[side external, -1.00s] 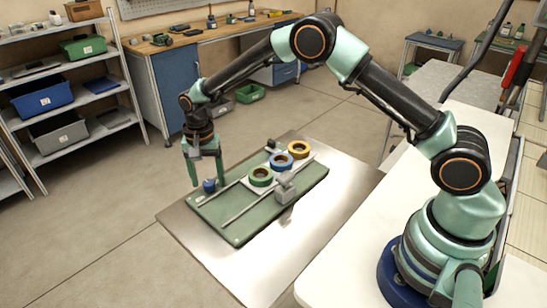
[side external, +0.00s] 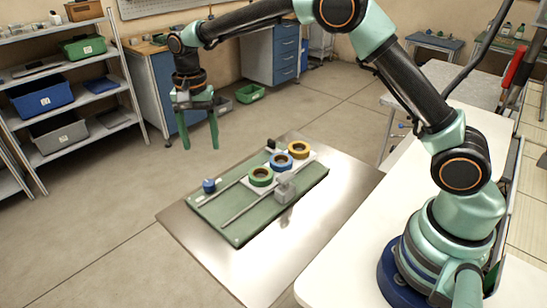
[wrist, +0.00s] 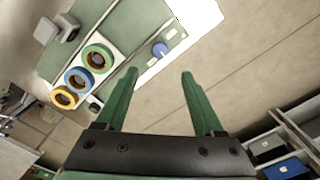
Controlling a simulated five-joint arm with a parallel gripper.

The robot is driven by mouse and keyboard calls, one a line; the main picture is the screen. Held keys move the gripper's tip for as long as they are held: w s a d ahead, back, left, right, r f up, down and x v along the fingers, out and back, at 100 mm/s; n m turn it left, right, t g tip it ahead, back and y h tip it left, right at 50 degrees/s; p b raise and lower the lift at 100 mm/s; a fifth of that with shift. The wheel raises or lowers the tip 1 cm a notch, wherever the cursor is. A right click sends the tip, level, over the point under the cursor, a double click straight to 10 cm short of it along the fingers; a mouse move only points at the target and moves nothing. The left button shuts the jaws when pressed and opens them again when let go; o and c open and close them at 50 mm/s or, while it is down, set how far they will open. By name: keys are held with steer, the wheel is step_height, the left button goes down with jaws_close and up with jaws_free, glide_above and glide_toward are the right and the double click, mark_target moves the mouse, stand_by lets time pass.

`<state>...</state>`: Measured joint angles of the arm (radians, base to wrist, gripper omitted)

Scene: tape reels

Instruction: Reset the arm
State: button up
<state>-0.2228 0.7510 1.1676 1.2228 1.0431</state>
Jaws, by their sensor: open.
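My gripper (side external: 200,140) is open and empty, raised in the air above and behind the left end of the green board (side external: 232,234). In the wrist view its two green fingers (wrist: 158,95) are spread with nothing between them. Three tape reels sit in a row on a pale carriage on the board: a green reel (side external: 260,177), a blue reel (side external: 281,161) and a yellow reel (side external: 299,150). A small blue knob (side external: 209,185) stands at the board's left end. It also shows in the wrist view (wrist: 159,49), clear of the fingers.
The board lies on a metal plate (side external: 320,222). A white bench (side external: 345,255) is at the right. A shelf rack (side external: 95,87) stands at left, and a workbench behind.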

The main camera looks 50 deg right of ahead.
steer(key=shift+r, duration=0.1)
steer(key=s+d+r+n+t, duration=0.3)
steer(key=s+d+r+n, duration=0.3)
steer(key=s+r, duration=0.5)
steer(key=s+d+n+t, duration=0.2)
steer(key=s+d, duration=0.3)
steer(key=s, duration=0.6)
steer(key=shift+s+d+f+n+t, duration=0.15)
steer(key=shift+s+d+n+t, duration=0.2)
steer(key=shift+n, duration=0.35)
